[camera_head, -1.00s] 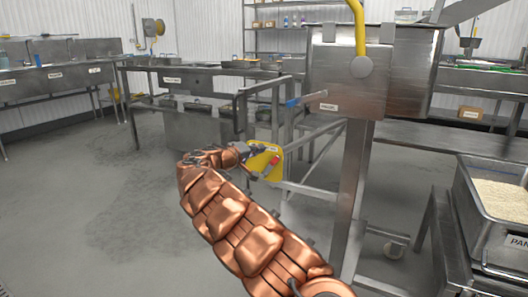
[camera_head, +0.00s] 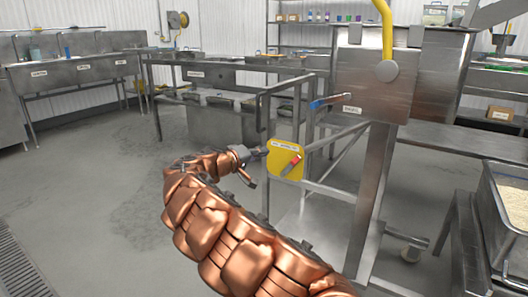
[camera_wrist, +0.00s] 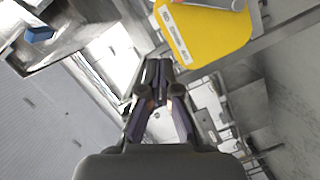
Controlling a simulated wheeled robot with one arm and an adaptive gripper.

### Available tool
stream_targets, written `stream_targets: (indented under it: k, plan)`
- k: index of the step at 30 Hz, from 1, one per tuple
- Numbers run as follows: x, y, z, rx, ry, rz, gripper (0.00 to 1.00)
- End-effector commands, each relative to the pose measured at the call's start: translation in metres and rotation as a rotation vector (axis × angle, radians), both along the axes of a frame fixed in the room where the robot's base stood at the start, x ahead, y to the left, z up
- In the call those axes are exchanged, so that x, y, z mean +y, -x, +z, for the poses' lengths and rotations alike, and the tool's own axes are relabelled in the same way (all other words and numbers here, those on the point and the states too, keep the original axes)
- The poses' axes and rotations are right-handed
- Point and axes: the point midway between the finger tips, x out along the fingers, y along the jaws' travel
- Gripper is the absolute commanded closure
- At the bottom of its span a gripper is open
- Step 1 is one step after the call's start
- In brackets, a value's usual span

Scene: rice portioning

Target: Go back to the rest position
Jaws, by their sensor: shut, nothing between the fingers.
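My copper-coloured arm reaches forward from the bottom of the head view. The yellow panel (camera_wrist: 205,32) shows close by at the upper right there. The gripper appears apart from the panel.
A steel hopper machine (camera_head: 385,85) with a yellow pipe and a blue-tipped lever (camera_head: 330,101) stands right of the gripper. A pan of rice (camera_head: 512,205) sits at the far right. Sinks (camera_head: 75,70) line the back left. The floor at left is clear.

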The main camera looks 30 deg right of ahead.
Motion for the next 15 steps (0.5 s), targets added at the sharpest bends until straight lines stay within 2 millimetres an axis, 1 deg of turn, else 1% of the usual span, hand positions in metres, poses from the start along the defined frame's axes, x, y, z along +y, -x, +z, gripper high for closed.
stream_targets:
  k: [11,13,15]
  plan:
    - [0.0,0.0,0.0,0.0,0.0,0.0,1.0]
    - [-0.001,0.002,0.005,0.0,-0.002,-0.006,1.0]
    - [-0.005,0.009,0.018,0.002,-0.007,-0.021,1.0]
